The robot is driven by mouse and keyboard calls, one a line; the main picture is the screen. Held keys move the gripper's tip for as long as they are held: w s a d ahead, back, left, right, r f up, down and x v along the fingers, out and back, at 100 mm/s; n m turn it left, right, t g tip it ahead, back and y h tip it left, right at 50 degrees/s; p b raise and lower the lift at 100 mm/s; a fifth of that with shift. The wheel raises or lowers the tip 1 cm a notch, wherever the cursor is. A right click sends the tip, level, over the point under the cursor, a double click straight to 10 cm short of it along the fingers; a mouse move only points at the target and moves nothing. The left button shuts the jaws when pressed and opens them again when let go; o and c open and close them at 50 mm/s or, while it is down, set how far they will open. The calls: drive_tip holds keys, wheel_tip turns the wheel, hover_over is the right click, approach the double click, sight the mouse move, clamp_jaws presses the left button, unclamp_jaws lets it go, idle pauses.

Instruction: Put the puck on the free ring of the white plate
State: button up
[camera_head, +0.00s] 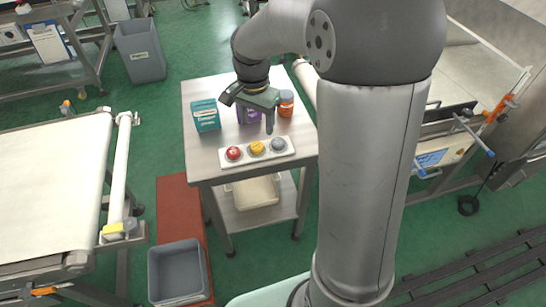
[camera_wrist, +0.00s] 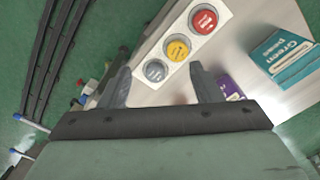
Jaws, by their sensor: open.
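The white plate (camera_head: 224,163) lies on the small table and carries a row of three round pieces. A red puck (camera_head: 233,153) is at its left end, a yellow puck (camera_head: 257,148) in the middle and a grey puck (camera_head: 278,144) at the right end. In the wrist view the red (camera_wrist: 204,20), yellow (camera_wrist: 177,48) and grey (camera_wrist: 155,70) pucks all show on the plate. I see no empty ring. My gripper (camera_head: 250,113) is open and empty above the table, behind the plate. In the wrist view the grey puck appears between its fingertips (camera_wrist: 160,69).
A teal box (camera_head: 206,116) stands left of my gripper, a purple box (camera_head: 243,115) is partly hidden behind it, and an orange jar (camera_head: 286,104) stands to its right. The table's (camera_head: 198,171) front left is clear. A grey bin (camera_head: 178,273) stands on the floor in front.

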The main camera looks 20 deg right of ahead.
drive_tip(key=s+n, duration=1)
drive_tip(key=s, duration=1.2)
drive_tip(key=shift+s+a+f, duration=0.2)
drive_tip(key=shift+s+a, duration=0.05)
wheel_tip(320, 180, down, 24)
drive_tip(key=d+b, duration=0.1)
drive_tip(key=b, duration=2)
drive_tip(key=shift+r+g+b, duration=0.25)
drive_tip(key=shift+g+b, duration=0.05)
drive_tip(key=shift+b, duration=0.1)
